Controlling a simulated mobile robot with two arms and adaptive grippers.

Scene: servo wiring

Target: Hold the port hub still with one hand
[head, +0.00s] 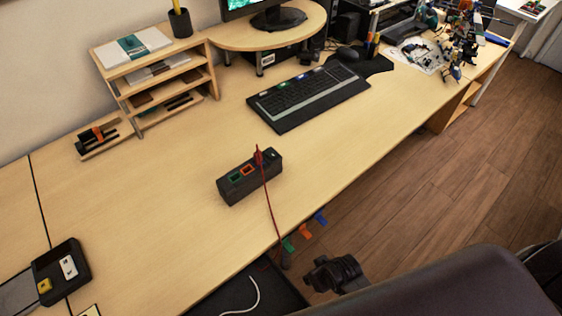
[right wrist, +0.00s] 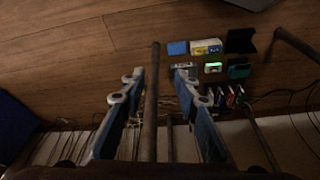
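The port hub (head: 232,191) is a dark oblong box on the desk in the head view, with green and orange sockets on top. A red plug (head: 259,157) stands at its far end, and a thin red cable runs from there over the desk's front edge. Green (head: 289,243), orange (head: 305,231) and blue (head: 320,218) tabs show in a row at that edge. My right gripper (right wrist: 160,82) is open in the right wrist view, its two fingers apart with a dark rod visible between them. No gripper touches the hub. My left gripper is out of view.
A keyboard (head: 308,97) lies behind the hub, and a wooden shelf (head: 158,75) stands at the back left. A black tray (head: 76,256) lies at the lower left. The desk around the hub is clear. Brown wooden floor (head: 440,190) lies beyond the front edge.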

